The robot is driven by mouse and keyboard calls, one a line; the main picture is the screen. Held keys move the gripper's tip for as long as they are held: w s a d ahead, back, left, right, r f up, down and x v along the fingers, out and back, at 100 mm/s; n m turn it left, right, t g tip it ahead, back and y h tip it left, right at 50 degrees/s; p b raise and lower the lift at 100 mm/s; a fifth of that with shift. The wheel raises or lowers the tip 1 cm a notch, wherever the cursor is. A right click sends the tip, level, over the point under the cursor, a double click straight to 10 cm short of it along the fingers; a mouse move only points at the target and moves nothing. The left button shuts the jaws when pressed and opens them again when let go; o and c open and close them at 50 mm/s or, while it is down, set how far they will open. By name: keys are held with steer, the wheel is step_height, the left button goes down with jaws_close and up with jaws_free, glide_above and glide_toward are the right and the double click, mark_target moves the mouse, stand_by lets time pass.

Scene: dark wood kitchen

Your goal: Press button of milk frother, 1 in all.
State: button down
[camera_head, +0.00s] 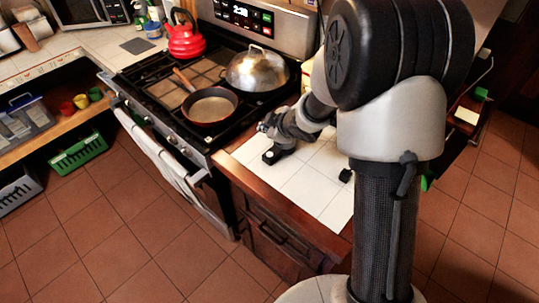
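My arm reaches over the white-tiled counter (318,190) to the right of the stove. My gripper (272,138) is at the counter's left part, close above the tiles; its fingers are small and dark, and I cannot tell if they are open or shut. A small dark object (270,157) is directly below it on the tiles. It may be the base of the milk frother or part of my gripper; I cannot tell which, or whether they touch. No frother button can be made out. Another small black object (345,175) lies further right on the counter, partly beside my column.
The stove (150,92) left of the counter holds a pan (210,108), a domed metal lid (258,70) and a red kettle (186,38). Green (78,153) and grey crates stand at the left. The tiled floor in front is clear.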

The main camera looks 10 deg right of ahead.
mark_target(267, 155)
steer(key=shift+f+b, duration=3.65)
steer(key=shift+f, duration=0.35)
steer(key=shift+f+b, duration=0.3)
steer(key=shift+f, duration=0.15)
steer(key=shift+f+b, duration=0.3)
steer(key=shift+f, duration=0.05)
steer(key=shift+r+p, duration=0.8)
steer(key=shift+p, duration=0.05)
step_height(267, 155, up, 5)
steer(key=p, duration=0.5)
steer(key=shift+r, duration=0.1)
